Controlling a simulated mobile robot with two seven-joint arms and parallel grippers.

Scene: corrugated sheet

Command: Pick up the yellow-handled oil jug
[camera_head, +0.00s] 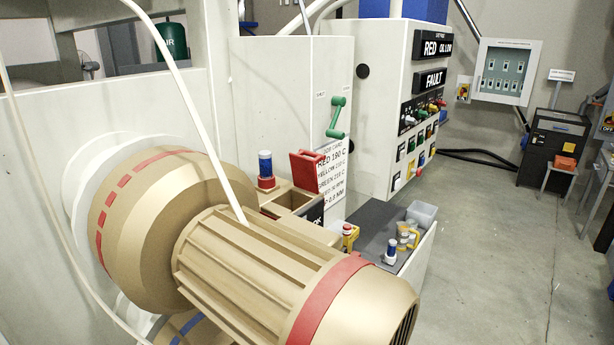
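A small yellow item with a red and white top (348,235) shows just behind the tan motor, at the near end of the grey shelf. Its lower part is hidden by the motor, and I cannot tell for sure whether it is the yellow-handled oil jug. No other jug with a yellow handle is clear in the head view. Neither of my grippers is in view.
The large tan motor (250,265) fills the foreground. The grey shelf (374,222) holds a clear bin (421,214), several small jars (406,238) and a blue-capped bottle (391,251). A control cabinet (385,110) stands behind. The floor at right (500,250) is clear.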

